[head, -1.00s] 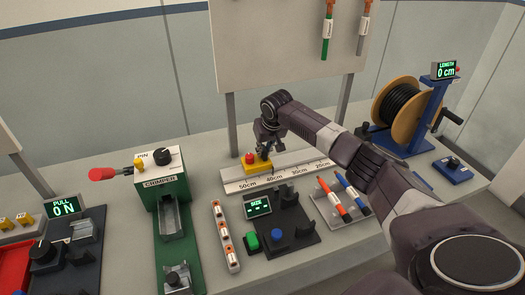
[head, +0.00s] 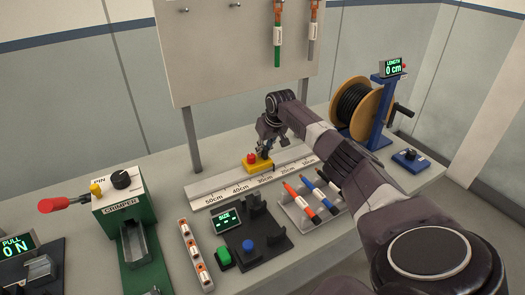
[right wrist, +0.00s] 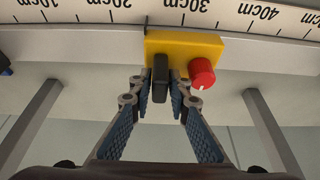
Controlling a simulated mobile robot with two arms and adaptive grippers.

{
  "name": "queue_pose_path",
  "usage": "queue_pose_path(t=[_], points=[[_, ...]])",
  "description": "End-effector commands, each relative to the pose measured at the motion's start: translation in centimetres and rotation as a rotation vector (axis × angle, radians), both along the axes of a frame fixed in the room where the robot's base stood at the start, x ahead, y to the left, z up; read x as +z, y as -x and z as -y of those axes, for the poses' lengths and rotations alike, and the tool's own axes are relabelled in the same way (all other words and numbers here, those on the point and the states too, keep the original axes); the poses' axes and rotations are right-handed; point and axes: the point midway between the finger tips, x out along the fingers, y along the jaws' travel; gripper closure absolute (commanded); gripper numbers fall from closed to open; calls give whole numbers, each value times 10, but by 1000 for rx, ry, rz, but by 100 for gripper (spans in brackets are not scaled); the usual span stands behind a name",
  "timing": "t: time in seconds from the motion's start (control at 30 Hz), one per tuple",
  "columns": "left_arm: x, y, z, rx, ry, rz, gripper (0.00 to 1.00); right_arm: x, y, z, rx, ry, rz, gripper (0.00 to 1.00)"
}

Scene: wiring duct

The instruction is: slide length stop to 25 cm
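The length stop (head: 258,164) is a yellow block with a red knob and a black upright tab. It sits on the white ruler rail (head: 226,193), around the 30 cm mark in the head view. In the right wrist view the stop (right wrist: 185,44) covers part of the rail (right wrist: 83,14) between the 20 cm and 30 cm labels and slightly beyond. My right gripper (head: 265,151) is over the stop. Its fingers (right wrist: 161,82) are closed in on both sides of the black tab. My left gripper is not in view.
Pens on a holder (head: 312,205) and a dark size fixture (head: 254,236) stand in front of the rail. The crimper (head: 122,205) is at left. A cable spool (head: 358,105) and a length display reading 0 cm (head: 391,68) stand at right.

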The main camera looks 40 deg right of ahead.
Motion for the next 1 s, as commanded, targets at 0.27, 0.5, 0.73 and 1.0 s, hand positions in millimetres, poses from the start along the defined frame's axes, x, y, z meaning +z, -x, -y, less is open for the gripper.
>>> queue_pose_path(t=[0.27, 0.5, 0.73, 1.0], points=[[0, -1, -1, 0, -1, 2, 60, 0, 0, -1, 0, 0, 0, 80], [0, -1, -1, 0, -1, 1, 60, 13, 5, -1, 1, 2, 1, 80], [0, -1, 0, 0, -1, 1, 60, 48, 19, -4, 2, 4, 2, 80], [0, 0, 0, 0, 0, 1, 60, 95, 38, -9, 1, 2, 2, 80]])
